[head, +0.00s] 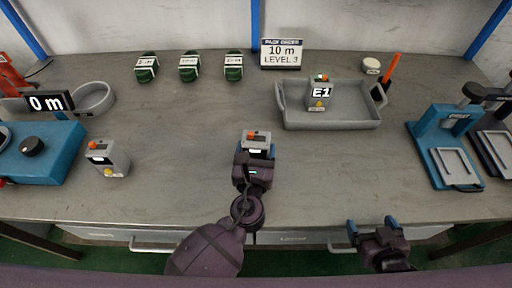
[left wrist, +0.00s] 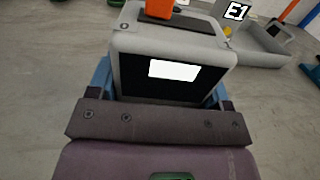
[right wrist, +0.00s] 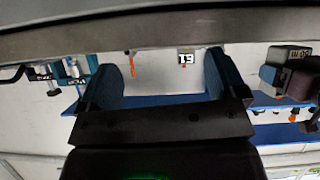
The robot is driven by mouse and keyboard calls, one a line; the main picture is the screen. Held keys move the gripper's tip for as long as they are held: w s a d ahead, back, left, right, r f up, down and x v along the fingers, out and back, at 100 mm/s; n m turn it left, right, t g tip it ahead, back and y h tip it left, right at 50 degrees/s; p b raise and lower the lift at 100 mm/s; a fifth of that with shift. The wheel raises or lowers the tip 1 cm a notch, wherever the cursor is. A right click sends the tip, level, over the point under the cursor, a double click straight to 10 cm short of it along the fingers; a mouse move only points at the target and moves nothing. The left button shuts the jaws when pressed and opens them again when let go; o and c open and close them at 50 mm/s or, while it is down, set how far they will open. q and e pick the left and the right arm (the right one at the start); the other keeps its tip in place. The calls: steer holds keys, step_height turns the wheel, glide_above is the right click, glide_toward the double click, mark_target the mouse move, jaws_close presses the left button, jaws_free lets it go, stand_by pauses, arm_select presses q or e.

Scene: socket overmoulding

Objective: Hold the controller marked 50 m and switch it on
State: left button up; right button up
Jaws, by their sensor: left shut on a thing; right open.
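My left gripper (head: 256,158) is shut on a grey controller (head: 262,139) with an orange switch on top, held over the middle front of the bench. The left wrist view shows this controller (left wrist: 132,45) between the blue fingers, with a dark face and a blank white label. A similar controller (head: 108,160) stands at left, and another showing E1 (head: 319,95) is in the grey tray (head: 345,120). My right gripper (head: 371,228) is open and empty at the front edge.
Several labelled green coils (head: 189,67) and a 10 m sign (head: 281,53) are behind. Blue presses (head: 445,145) stand at right.

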arm_select(q)
steer(key=shift+f+b, duration=0.75)
steer(key=shift+f, duration=0.5)
steer(key=shift+f, duration=0.4)
stand_by(1.0)
stand_by(0.4)
